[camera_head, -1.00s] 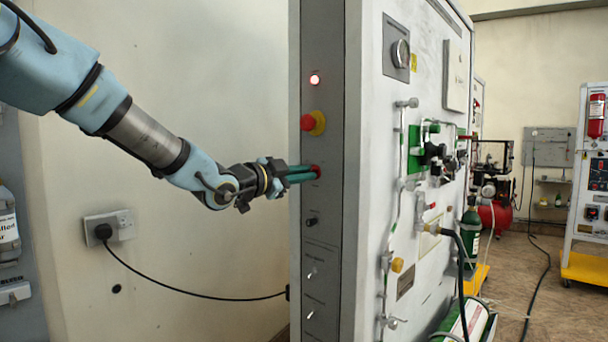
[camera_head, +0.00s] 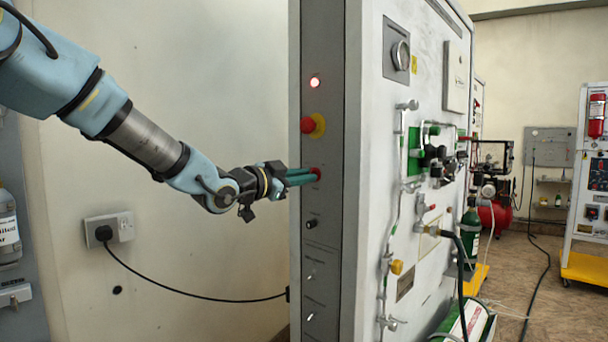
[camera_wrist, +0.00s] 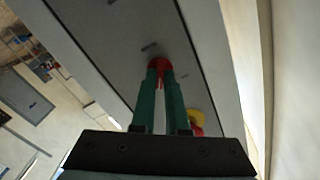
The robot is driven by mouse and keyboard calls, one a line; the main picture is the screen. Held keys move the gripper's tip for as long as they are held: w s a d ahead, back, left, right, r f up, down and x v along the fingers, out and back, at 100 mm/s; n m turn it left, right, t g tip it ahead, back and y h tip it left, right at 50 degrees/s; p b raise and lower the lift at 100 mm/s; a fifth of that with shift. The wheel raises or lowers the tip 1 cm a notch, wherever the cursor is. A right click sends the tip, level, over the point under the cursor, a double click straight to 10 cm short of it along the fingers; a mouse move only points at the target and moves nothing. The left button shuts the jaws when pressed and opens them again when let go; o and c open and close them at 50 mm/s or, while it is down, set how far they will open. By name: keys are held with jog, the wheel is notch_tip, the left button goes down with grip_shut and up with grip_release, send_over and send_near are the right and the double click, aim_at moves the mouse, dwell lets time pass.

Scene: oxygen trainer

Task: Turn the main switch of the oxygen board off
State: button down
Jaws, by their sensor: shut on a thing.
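The oxygen board (camera_head: 375,200) stands upright in the middle of the head view, with a narrow grey side panel facing my arm. A red switch knob (camera_head: 316,173) sits on that panel; in the wrist view the red knob (camera_wrist: 158,66) is between my green fingertips. My gripper (camera_head: 312,175) is shut on this knob, and its fingers hide most of it. In the wrist view my gripper (camera_wrist: 160,75) points straight at the panel.
A red mushroom button on a yellow base (camera_head: 313,126) is above my gripper. A small black knob (camera_head: 311,223) and two small toggles are below. A wall socket (camera_head: 109,229) with a black cable is at left. Pipes and valves cover the board's front.

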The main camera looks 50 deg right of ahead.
jog(key=shift+w+n+p, duration=0.1)
jog(key=shift+n+p, duration=3.25)
jog(key=shift+n, duration=4.35)
jog(key=shift+f, duration=0.1)
jog(key=c, duration=0.9)
grip_release()
jog(key=a+b, duration=0.1)
jog(key=a, duration=0.2)
jog(key=a+b, duration=0.1)
jog(key=a, duration=0.3)
jog(key=a+b, duration=0.1)
jog(key=a, duration=0.3)
jog(key=shift+w, duration=0.3)
